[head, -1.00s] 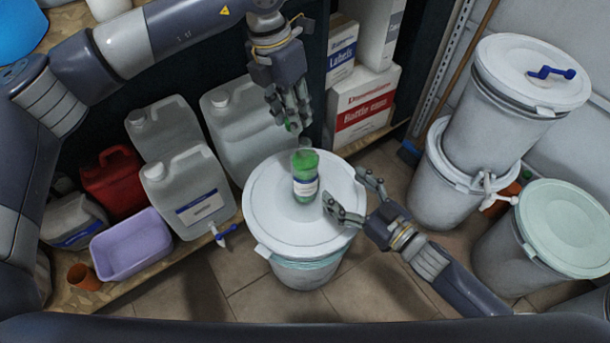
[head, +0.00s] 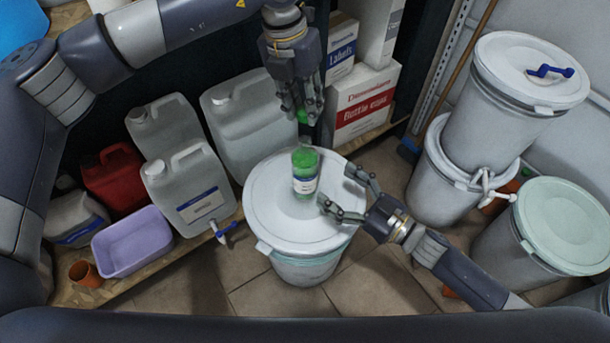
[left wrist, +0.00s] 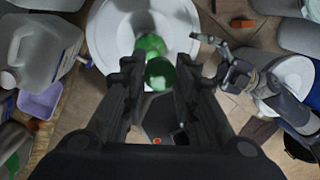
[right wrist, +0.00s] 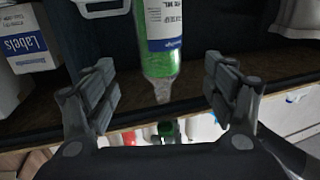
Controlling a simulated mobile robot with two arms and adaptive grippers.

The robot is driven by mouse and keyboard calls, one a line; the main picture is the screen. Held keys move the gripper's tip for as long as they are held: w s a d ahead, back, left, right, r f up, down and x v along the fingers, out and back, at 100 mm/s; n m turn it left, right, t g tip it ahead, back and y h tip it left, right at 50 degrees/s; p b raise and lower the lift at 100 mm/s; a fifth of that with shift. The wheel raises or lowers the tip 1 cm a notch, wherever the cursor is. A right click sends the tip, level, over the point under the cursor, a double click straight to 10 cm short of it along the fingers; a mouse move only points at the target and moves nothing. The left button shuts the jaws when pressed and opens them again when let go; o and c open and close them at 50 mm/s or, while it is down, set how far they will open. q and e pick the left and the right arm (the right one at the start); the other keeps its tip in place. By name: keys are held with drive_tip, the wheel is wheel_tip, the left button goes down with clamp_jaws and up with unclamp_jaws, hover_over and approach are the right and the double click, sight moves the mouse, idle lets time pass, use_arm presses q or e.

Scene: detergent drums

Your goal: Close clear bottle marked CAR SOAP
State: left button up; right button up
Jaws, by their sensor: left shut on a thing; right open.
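The clear bottle (head: 305,172) holds green liquid and has a white and blue label. It stands upright on a white drum lid (head: 270,225). Its clear, uncapped neck shows in the right wrist view (right wrist: 162,90). My left gripper (head: 304,114) is above the bottle, shut on a green cap (left wrist: 160,74). The cap also shows in the right wrist view (right wrist: 168,129), apart from the neck. My right gripper (head: 337,193) is open beside the bottle, to its right. In the right wrist view the bottle (right wrist: 160,50) shows beyond the spread fingers, with its label only partly visible.
Several grey jugs (head: 203,190), a red canister (head: 112,178) and a lilac tub (head: 132,242) stand at left. Boxes (head: 364,101) stand behind. Stacked white drums (head: 500,110) and a green-lidded drum (head: 562,226) are at right. Bare floor (head: 370,270) lies between.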

sight(305, 164)
drive_tip(key=x, duration=1)
drive_tip(key=shift+w+a, duration=0.1)
drive_tip(key=shift+c, duration=0.4)
drive_tip(key=c, duration=1.6)
use_arm(q)
drive_tip(key=shift+f, duration=2.55)
use_arm(e)
drive_tip(key=shift+o, duration=0.2)
use_arm(q)
drive_tip(key=shift+f, duration=0.85)
drive_tip(key=shift+f, duration=0.6)
